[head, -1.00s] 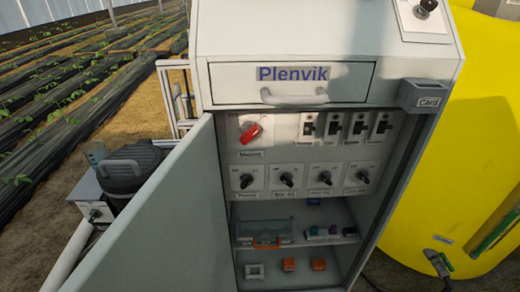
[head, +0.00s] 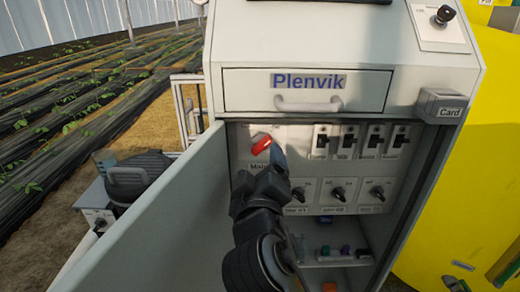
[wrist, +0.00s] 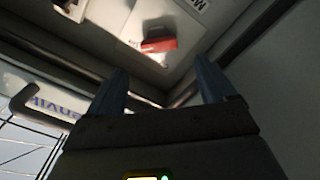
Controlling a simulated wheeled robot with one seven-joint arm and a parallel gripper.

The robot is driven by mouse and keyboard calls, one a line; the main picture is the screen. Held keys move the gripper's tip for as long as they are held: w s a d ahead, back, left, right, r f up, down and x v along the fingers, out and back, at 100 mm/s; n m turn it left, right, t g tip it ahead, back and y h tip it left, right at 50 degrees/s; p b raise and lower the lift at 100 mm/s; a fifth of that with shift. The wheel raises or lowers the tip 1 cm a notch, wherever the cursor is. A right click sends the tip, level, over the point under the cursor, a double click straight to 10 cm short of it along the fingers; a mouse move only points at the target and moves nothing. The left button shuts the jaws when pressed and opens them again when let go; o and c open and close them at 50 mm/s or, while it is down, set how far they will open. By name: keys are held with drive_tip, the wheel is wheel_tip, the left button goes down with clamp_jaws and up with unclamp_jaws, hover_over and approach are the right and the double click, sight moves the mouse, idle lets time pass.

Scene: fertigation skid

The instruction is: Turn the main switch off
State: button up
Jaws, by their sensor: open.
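The main switch (head: 261,145) is a red rotary handle on a white plate at the upper left of the panel inside the cabinet. Its handle is tilted, and part of its plate is hidden by my gripper. My gripper (head: 276,157) is just below and right of the red handle in the head view. In the wrist view the red handle (wrist: 160,44) shows beyond and between my two blue-grey fingers (wrist: 163,88). The fingers are apart with nothing between them, and I see a gap between them and the handle.
The open cabinet door (head: 150,215) stands to the left of my arm. Several black toggle switches (head: 348,140) sit right of the main switch, with rotary knobs (head: 338,193) below. A closed drawer (head: 305,90) is above, and shelves with small parts are below.

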sight(260, 146)
drive_tip(key=w, duration=0.7)
drive_tip(key=shift+w, duration=0.4)
drive_tip(key=c, duration=1.1)
